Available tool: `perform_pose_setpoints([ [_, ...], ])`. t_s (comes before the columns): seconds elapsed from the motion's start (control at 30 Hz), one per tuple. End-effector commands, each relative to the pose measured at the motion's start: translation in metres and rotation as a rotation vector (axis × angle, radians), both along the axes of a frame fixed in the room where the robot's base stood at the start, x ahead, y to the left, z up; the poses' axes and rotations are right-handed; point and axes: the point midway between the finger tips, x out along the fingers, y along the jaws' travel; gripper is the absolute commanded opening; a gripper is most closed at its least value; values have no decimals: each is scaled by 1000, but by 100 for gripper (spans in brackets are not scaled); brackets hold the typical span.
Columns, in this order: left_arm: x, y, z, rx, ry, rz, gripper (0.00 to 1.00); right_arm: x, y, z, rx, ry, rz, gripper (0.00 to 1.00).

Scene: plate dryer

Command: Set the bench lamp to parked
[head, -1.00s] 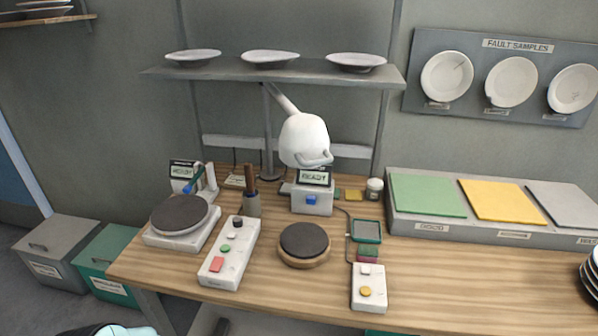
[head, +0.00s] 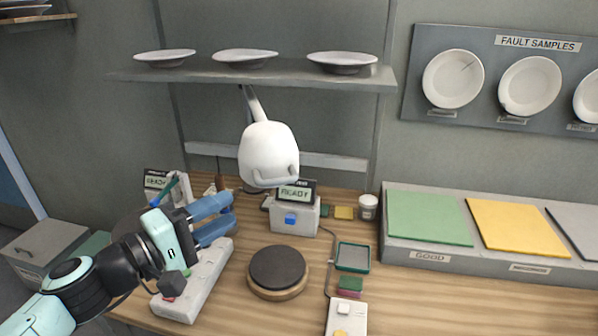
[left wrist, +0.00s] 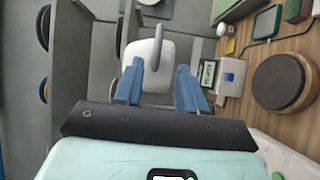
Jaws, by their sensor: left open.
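The bench lamp has a white head (head: 268,152) with a loop handle (head: 276,174) on its lower front. It hangs over the bench in front of the shelf, on an arm going up behind it. My left gripper (head: 222,218) is open and empty, with blue fingers, to the lower left of the lamp head. In the left wrist view the lamp head (left wrist: 148,62) lies ahead, between and beyond the two fingertips (left wrist: 160,72), with a gap in between. The handle (left wrist: 158,42) shows on it. My right gripper is not in view.
Below the lamp stands a white box with a READY display (head: 295,218) and blue button. A dark round turntable (head: 277,268) is in front. The shelf (head: 250,74) holding plates is above. White control boxes (head: 205,283) stand on the bench (head: 395,310).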

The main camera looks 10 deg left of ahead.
Motion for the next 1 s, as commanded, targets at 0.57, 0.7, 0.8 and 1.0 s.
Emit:
perform_pose_setpoints([
  [0.57,73,-50,3,-1,0,-3,40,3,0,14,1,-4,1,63],
  [0.7,92,-63,4,0,-1,-2,40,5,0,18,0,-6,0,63],
  [0.8,102,-70,4,-2,-2,-2,40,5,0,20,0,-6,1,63],
  [1.0,110,-75,4,-2,-2,-1,40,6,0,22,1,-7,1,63],
])
